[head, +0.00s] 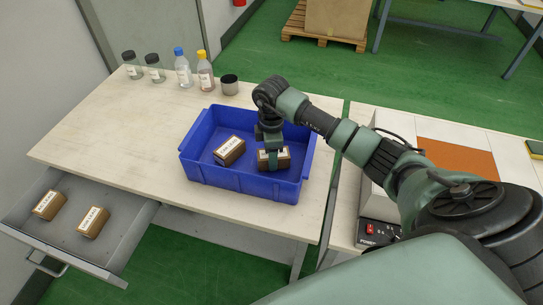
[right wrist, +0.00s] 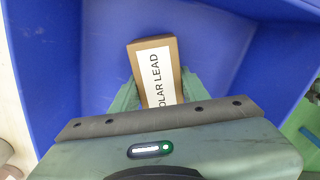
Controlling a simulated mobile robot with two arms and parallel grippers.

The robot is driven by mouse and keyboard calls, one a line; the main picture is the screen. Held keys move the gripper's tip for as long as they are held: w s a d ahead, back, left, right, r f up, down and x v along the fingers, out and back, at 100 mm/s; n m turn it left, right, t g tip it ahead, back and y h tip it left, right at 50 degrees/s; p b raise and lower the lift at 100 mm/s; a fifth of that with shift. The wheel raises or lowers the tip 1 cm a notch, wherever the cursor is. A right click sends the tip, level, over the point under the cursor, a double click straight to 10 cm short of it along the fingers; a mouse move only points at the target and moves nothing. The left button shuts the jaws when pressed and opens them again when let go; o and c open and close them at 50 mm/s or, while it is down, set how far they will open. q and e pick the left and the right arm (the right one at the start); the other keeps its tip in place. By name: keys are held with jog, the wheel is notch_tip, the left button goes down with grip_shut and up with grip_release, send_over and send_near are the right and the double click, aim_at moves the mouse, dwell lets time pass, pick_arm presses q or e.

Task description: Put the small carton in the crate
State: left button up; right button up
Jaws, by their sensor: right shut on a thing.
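A blue crate (head: 235,183) stands on the wooden table. My right gripper (head: 271,163) reaches down into its right part and is shut on a small brown carton (head: 280,158) with a white label. In the right wrist view this carton (right wrist: 154,70) sits between the green fingers, its label reading "OLAR LEAD" in part, with blue crate walls around it. I cannot tell whether it touches the crate floor. Another small carton (head: 229,151) lies in the crate, left of the gripper. Two more cartons, one (head: 47,205) and another (head: 93,222), lie in the open drawer. My left gripper is not in view.
Several bottles, among them a blue-capped one (head: 183,67), and a dark cup (head: 229,85) stand along the table's back edge. The open grey drawer (head: 120,250) juts out at the front left. A device with a red switch (head: 369,229) is at the right. The table's left part is clear.

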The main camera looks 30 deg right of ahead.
jog(key=shift+f, duration=0.4)
jog(key=shift+f, duration=0.1)
jog(key=o, duration=1.5)
jog(key=shift+c, duration=0.2)
jog(key=shift+r, duration=0.2)
notch_tip(320, 180, up, 12)
jog(key=b, duration=0.1)
jog(key=shift+b, duration=0.3)
